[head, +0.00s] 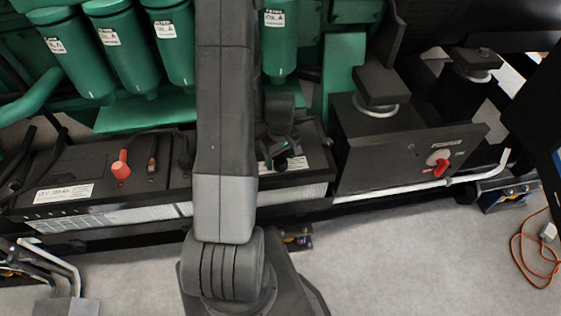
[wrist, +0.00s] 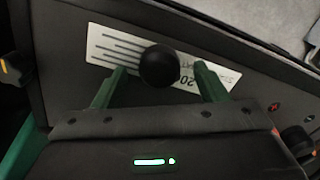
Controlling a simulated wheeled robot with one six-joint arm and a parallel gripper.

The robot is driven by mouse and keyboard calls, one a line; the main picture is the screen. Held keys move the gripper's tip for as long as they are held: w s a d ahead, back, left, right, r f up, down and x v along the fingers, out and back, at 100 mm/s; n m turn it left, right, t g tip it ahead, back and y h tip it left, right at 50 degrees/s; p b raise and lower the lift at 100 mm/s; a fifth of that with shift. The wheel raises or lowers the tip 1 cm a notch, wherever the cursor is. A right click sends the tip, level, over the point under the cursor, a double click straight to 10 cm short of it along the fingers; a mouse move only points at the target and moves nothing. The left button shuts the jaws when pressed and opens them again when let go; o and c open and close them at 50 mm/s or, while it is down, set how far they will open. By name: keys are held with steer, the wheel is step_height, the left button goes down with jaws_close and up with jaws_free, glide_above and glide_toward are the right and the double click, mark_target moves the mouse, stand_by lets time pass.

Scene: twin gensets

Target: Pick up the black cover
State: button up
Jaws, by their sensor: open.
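The black cover (wrist: 160,66) is a round dark cap on top of a dark battery case, in front of a white label (wrist: 112,46). In the wrist view it lies between the two green fingers of my gripper (wrist: 163,82), with a gap on each side. My gripper is open and holds nothing. In the head view my gripper (head: 276,150) is low over the right battery (head: 312,162). The cover there shows only as a small dark shape (head: 281,163) at the fingertips, partly hidden by my gripper.
A red terminal cap (head: 121,165) stands on the left battery (head: 70,180). A box with a red rotary switch (head: 440,166) is right of the right battery. Green filters (head: 120,45) hang behind. An orange cable (head: 530,255) lies on the floor at right.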

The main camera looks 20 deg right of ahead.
steer(key=shift+f, duration=0.8)
steer(key=c, duration=1)
steer(key=shift+r, duration=0.15)
steer(key=shift+c, duration=0.2)
